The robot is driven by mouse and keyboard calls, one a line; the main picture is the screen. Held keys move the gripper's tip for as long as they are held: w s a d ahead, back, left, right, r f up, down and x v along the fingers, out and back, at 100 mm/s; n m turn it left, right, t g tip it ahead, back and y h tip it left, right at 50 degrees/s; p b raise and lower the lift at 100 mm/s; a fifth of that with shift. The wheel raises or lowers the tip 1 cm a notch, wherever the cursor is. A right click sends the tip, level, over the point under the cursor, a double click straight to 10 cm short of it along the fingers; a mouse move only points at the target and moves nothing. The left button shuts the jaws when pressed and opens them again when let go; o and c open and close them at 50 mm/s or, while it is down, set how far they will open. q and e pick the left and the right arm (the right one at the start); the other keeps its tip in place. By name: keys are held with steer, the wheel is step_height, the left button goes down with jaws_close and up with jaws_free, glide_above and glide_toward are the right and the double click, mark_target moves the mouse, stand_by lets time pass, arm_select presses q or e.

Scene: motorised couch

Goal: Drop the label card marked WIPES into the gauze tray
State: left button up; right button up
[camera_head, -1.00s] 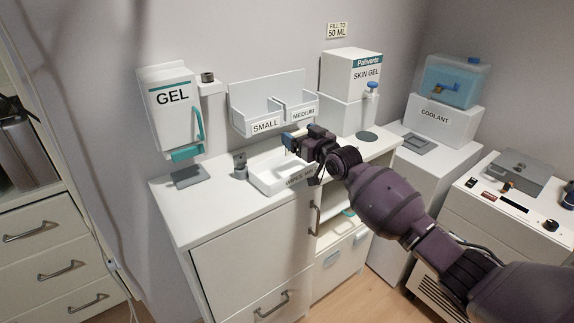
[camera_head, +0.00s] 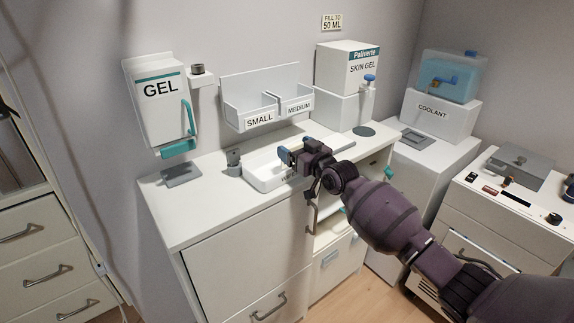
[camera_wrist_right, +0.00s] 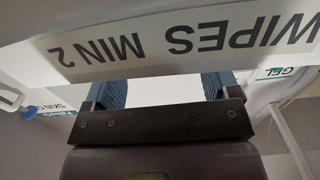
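A pale strip marked WIPES MIN 2 (camera_wrist_right: 185,45) spans the top of the right wrist view, upside down, just beyond my right gripper's fingers. In the head view a white tray (camera_head: 254,185) stands on the counter, with a front label mostly hidden by my right gripper. My right gripper (camera_head: 290,157) is over the tray's front right part. In the right wrist view (camera_wrist_right: 160,90) its blue-padded fingers are apart, with only a pale surface showing between them. I cannot tell whether the strip touches the fingers. No tray marked GAUZE is legible. My left gripper is not in view.
A GEL dispenser (camera_head: 160,100) and a SMALL/MEDIUM wall holder (camera_head: 250,107) hang behind the counter (camera_head: 205,215). A SKIN GEL box (camera_head: 345,65) and pump stand right of the tray. A COOLANT unit (camera_head: 440,115) is farther right. The counter's front left is clear.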

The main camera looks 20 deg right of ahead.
steer(key=o, duration=0.3)
steer(key=shift+s, duration=0.1)
steer(key=p+v, duration=0.1)
steer(key=v, duration=0.9)
steer(key=shift+s+d+p, duration=0.15)
steer(key=shift+s+p, duration=0.1)
steer(key=shift+p, duration=0.15)
steer(key=s+f+m+g+h, duration=0.1)
steer(key=s+f+g+h, duration=0.1)
steer(key=s+f, duration=0.6)
steer(key=s+f+m+g+h, duration=0.1)
steer(key=s+f, duration=0.7)
steer(key=s, duration=0.8)
steer(key=s+f+m+g+h, duration=0.1)
steer(key=s+f+g+h, duration=0.2)
steer(key=s+f, duration=0.5)
steer(key=shift+s+f, duration=0.2)
steer(key=shift+s, duration=2.2)
